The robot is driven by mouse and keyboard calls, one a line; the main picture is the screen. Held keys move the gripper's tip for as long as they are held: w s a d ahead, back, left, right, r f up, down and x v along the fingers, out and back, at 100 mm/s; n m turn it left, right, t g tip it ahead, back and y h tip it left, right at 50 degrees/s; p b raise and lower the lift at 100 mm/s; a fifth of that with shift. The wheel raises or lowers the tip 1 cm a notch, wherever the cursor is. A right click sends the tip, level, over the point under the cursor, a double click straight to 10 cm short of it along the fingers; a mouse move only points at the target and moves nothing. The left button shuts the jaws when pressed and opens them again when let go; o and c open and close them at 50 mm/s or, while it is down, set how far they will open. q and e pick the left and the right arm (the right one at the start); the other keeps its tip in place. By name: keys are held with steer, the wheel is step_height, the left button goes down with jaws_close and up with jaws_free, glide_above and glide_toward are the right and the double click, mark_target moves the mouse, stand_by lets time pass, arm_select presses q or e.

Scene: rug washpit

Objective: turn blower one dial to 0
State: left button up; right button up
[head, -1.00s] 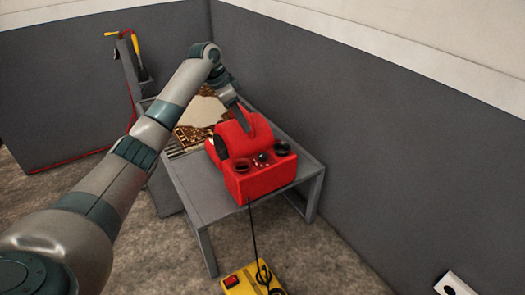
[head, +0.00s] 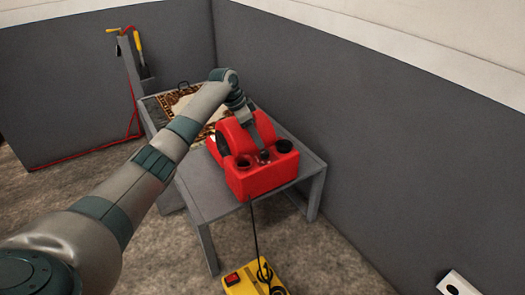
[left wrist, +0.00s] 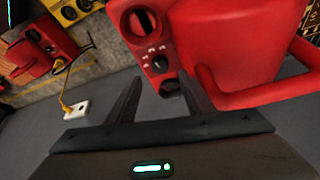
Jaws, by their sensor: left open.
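The red blower (head: 265,181) stands on a grey table, and its front panel also fills the top of the left wrist view (left wrist: 196,22). The panel carries dark round parts. A small knob with a pale mark (left wrist: 160,64) sits between two larger dark round parts, one above (left wrist: 143,21) and one below (left wrist: 170,87). I cannot read the dial's setting. My left gripper (head: 263,150) is just above the panel, covering part of it in the head view. My right gripper is not in view.
The grey table (head: 205,200) holds a patterned rug (head: 172,104) behind the blower. A yellow box (head: 240,281) with a red switch and dark cable is on the floor. A dark wall (head: 370,150) rises close on the right. Another red machine (left wrist: 38,48) shows in the left wrist view.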

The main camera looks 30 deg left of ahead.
mark_target(264, 152)
arm_select(q)
steer(key=b+x, duration=0.1)
steer(key=x, duration=0.6)
steer(key=shift+f, duration=0.2)
steer(key=c, duration=1)
